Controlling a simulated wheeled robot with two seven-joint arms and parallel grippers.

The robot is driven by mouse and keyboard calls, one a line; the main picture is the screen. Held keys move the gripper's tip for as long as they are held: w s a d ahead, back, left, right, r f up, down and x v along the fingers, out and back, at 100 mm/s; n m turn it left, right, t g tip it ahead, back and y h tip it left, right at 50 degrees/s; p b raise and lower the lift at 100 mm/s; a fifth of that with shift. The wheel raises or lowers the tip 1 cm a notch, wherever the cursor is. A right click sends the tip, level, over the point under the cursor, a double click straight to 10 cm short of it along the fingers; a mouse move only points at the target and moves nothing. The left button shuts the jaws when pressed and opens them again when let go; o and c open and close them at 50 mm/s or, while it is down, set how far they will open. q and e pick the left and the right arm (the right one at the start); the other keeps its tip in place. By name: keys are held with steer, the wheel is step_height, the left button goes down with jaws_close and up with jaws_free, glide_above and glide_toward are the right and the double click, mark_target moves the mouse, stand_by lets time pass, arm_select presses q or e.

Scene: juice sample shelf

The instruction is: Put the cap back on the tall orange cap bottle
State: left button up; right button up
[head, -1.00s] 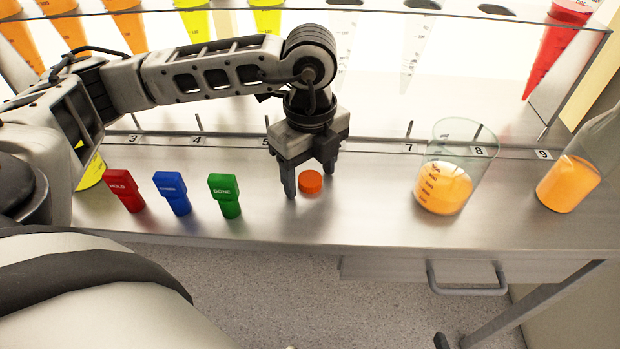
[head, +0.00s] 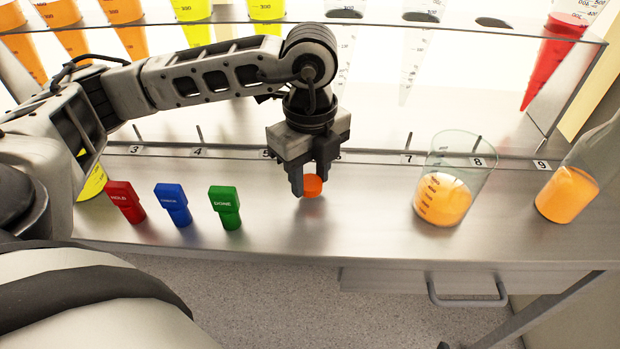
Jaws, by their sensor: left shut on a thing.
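My right gripper is not in view.
A glass beaker (head: 446,196) of orange juice stands right of my gripper. Red (head: 125,201), blue (head: 173,204) and green (head: 225,207) labelled blocks stand to its left. A yellow item (head: 92,183) is partly hidden by my arm. Bare counter lies between cap and beaker.

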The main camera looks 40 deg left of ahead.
arm_select(q)
steer(key=s+d+r+p, duration=0.2)
steer(key=s+d+r, duration=0.7)
steer(key=d+r, duration=0.1)
steer(key=shift+d+r+p, duration=0.4)
steer(key=shift+r, duration=0.15)
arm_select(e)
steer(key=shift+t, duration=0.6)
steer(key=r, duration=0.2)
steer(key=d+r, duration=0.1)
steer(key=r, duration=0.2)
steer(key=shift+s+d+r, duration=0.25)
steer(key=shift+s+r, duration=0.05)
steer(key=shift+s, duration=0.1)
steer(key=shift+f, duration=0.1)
